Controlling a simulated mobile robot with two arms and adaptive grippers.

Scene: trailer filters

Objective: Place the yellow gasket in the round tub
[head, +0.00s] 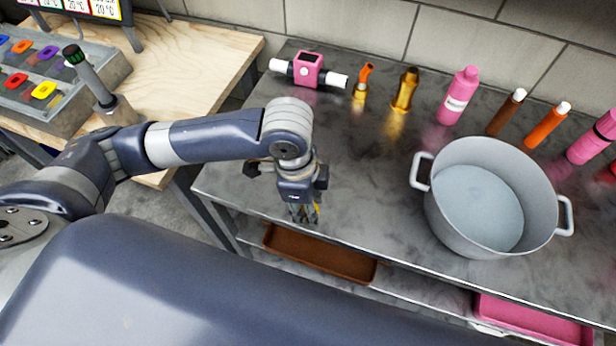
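A yellow ring-like piece (43,90), which looks like a gasket, lies in the grey tray at the far left. The round tub (440,215) is a light grey pot with two side handles. It stands on the dark metal table at the right, and its visible floor looks empty. My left gripper (304,214) points down near the table's front edge, left of the tub and apart from it. My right gripper is not in view.
The grey tray (58,119) on the wooden table holds several coloured pieces. Several bottles, including a pink one (458,97), and a pink device (308,68) line the metal table's back. A brown tray (318,258) and a pink tray (530,320) sit below.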

